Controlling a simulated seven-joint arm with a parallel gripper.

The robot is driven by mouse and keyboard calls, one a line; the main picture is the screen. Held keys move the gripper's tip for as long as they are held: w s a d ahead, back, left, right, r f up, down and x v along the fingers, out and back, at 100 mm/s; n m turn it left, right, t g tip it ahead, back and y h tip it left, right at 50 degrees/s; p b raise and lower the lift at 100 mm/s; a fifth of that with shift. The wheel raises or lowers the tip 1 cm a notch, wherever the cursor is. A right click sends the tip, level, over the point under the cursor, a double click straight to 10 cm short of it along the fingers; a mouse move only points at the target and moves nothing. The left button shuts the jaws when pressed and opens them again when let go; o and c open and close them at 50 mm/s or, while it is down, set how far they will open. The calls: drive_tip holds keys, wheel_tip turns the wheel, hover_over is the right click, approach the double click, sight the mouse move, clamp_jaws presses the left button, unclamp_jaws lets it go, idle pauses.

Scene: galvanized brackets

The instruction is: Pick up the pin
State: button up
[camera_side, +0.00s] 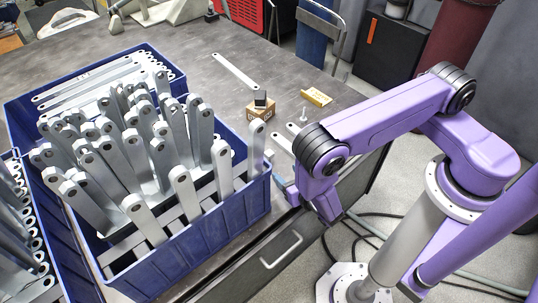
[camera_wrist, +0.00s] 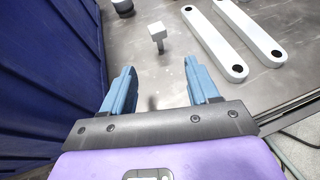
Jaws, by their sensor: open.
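The pin (camera_wrist: 157,34) stands on the grey worktop in the wrist view, a small pale piece with a blocky head on a thin stem. It lies ahead of my gripper (camera_wrist: 157,88), roughly in line with the gap between the two blue fingers. The fingers are apart with nothing between them, and the pin is clear of both. In the side view my gripper (camera_side: 281,184) is low beside the crate's right corner, partly hidden by my arm. A small pale upright piece stands behind my arm there; I cannot tell whether it is the pin.
A blue crate (camera_side: 185,262) full of upright galvanized brackets stands close by; its wall (camera_wrist: 45,75) fills the left of the wrist view. Two flat bars (camera_wrist: 215,40) (camera_wrist: 250,34) lie right of the pin. A cardboard box (camera_side: 262,110) and yellow piece (camera_side: 316,97) lie farther back.

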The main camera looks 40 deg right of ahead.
sight(269, 156)
drive_tip(key=x, duration=0.6)
drive_tip(key=shift+w+d+f, duration=0.1)
drive_tip(key=shift+w+d, duration=0.05)
drive_tip(key=shift+w, duration=0.2)
drive_tip(key=shift+r+x, duration=0.15)
drive_tip(key=shift+x, duration=1.3)
drive_tip(key=shift+r+x, duration=0.2)
drive_tip(key=shift+x, duration=1.2)
drive_tip(key=shift+w, duration=0.15)
clamp_jaws()
